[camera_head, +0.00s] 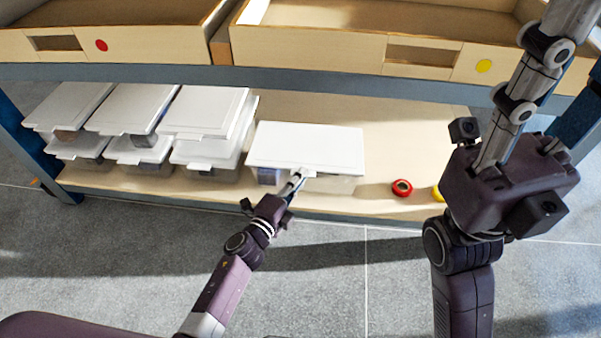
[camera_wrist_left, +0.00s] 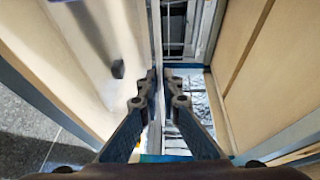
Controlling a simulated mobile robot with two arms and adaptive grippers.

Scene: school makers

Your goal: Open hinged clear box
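A clear box (camera_head: 335,184) with a flat white lid (camera_head: 305,146) stands on the lower shelf, its lid lying level on top. A dark item shows through its front left. My left gripper (camera_head: 297,180) reaches the middle of the lid's front edge from the front. In the left wrist view, its fingers (camera_wrist_left: 160,75) are nearly together, with the thin edge of the lid between them. The box inside is hard to read there. My right gripper (camera_head: 525,95) is raised at the right, apart from the box, its fingers pointing up; their opening cannot be made out.
Several more white-lidded clear boxes (camera_head: 207,108) are stacked to the left of this box, close beside it. A red roll (camera_head: 402,188) and a yellow roll (camera_head: 437,193) lie to its right. Wooden drawers (camera_head: 310,50) sit above.

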